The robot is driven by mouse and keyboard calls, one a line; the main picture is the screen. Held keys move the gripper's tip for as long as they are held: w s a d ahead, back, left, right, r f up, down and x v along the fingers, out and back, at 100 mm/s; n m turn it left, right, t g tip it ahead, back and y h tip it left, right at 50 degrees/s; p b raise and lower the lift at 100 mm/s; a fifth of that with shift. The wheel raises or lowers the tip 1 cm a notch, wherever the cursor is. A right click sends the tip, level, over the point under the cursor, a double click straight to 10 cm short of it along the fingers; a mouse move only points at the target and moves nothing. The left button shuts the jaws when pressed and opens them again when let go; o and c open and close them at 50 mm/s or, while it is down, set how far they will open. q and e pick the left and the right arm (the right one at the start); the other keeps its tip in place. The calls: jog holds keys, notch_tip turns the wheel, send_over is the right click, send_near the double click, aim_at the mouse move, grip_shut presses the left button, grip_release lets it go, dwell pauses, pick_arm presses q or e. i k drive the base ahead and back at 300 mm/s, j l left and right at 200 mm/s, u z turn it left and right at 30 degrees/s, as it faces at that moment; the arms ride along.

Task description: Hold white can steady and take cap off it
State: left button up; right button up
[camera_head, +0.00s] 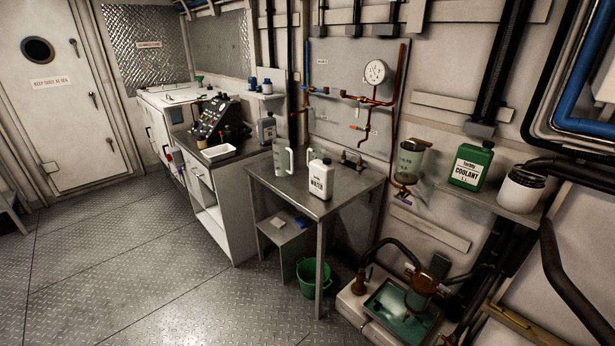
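A white can with a printed label that seems to read "WATER" (320,183) stands upright on the metal table (270,180), near its front edge. A small dark cap (326,161) appears to sit on its top; it is too small to tell how it is seated. Neither of my grippers shows in the head view, and nothing is holding the can.
A clear measuring jug (283,158) stands left of the can. A tap is behind it. A green coolant can (471,165) and a white tub with a dark lid (521,188) stand on the right shelf (490,207). A green bucket (312,276) is below the table. Open floor lies left.

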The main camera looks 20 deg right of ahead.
aim_at(321, 176)
jog(key=i+j+z, duration=0.1)
jog(key=i+z, duration=0.15)
jog(key=i, duration=0.65)
jog(key=i+z, duration=0.3)
jog(key=i, duration=0.15)
jog(key=i+z, duration=0.35)
jog(key=i, duration=0.15)
